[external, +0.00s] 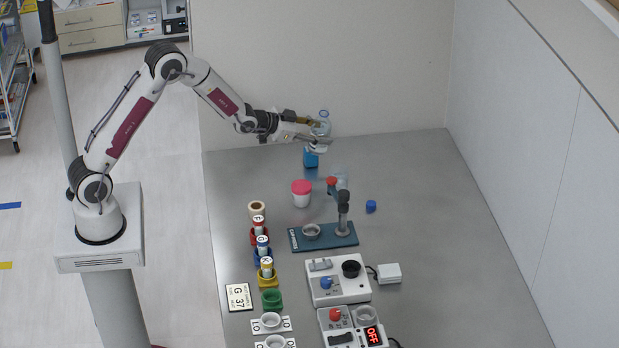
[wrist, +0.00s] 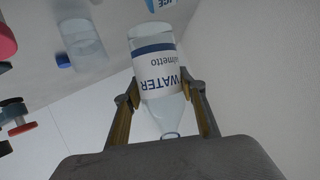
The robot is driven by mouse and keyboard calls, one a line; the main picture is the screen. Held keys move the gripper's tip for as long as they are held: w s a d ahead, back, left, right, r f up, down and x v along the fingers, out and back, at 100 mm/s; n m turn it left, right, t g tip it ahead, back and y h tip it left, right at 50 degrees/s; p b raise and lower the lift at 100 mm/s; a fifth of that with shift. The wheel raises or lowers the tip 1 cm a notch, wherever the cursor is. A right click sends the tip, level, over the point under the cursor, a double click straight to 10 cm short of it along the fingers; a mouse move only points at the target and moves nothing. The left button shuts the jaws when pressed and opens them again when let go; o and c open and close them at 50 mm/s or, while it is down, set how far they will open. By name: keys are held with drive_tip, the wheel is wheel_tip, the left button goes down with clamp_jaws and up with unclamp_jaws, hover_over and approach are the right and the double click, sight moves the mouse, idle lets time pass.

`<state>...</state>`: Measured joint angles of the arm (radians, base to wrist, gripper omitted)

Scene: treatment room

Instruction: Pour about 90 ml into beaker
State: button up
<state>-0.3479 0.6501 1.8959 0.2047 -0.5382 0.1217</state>
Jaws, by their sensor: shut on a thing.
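My gripper (external: 326,134) is shut on a clear water bottle (external: 323,120), above the far part of the table. In the wrist view the bottle (wrist: 158,75), with a white and blue WATER label, sits between the two fingers, its narrow neck towards the palm. No cap shows on the neck, and the liquid level cannot be made out. A clear beaker (external: 342,179) stands on the table, partly behind the stand; it also shows in the wrist view (wrist: 84,40). No stream of liquid is visible.
A blue carton (external: 311,158) stands just below my gripper. A red-lidded white tub (external: 301,194), a teal-based stand (external: 343,228) and a loose blue cap (external: 371,206) are near the beaker. Colored holders and white devices (external: 338,282) fill the front. The table's right side is clear.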

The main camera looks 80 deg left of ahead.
drive_tip(key=shift+f+n+t+h, duration=0.1)
drive_tip(key=shift+n+t+h, duration=0.3)
drive_tip(key=shift+n+h, duration=0.35)
idle(0.4)
